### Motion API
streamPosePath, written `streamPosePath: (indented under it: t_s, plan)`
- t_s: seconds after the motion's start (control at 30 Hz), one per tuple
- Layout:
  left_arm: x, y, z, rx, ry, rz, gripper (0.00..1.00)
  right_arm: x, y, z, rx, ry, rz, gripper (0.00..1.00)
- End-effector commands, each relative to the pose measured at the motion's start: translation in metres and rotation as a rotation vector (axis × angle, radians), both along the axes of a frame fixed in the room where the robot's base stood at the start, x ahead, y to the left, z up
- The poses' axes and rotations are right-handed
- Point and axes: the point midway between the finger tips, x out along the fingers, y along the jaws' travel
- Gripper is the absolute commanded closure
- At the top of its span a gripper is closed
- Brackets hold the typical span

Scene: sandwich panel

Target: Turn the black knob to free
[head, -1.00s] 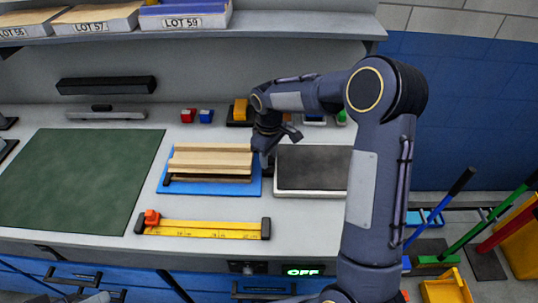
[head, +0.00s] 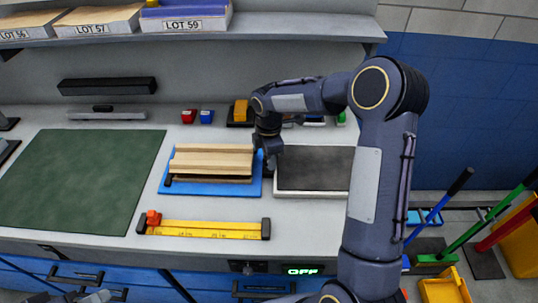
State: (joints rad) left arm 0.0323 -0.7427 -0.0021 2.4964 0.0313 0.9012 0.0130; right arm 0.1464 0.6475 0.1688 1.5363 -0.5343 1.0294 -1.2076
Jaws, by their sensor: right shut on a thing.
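My right gripper (head: 268,163) points down at the right edge of the blue base (head: 215,188), between it and the grey-topped tray (head: 312,193). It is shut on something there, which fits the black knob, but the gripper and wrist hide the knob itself. Which way the knob points cannot be seen. Light wooden strips (head: 212,159) lie stacked on the blue base, with a small dark piece at their left end. A grey part of my left arm (head: 95,297) shows at the bottom left edge; whether its gripper is open or shut cannot be seen.
A green mat (head: 85,185) lies at the left. A yellow ruler bar (head: 205,230) with an orange slider lies in front of the blue base. A green display (head: 303,271) on the front edge reads OFF.

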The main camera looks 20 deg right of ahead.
Motion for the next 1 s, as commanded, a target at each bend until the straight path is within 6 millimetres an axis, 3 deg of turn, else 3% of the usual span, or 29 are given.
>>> streamPosePath:
  t_s: [0.4, 1.0]
  plan:
    - [0.0000, 0.0000, 0.0053, 0.000, 0.000, 0.000, 0.64, 0.0011, -0.0003, 0.0014, 0.000, -0.004, 0.212, 0.87]
    - [0.0000, 0.0000, 0.0057, 0.000, 0.000, 0.000, 0.64, 0.0012, -0.0002, 0.0013, 0.000, -0.005, 0.248, 0.87]
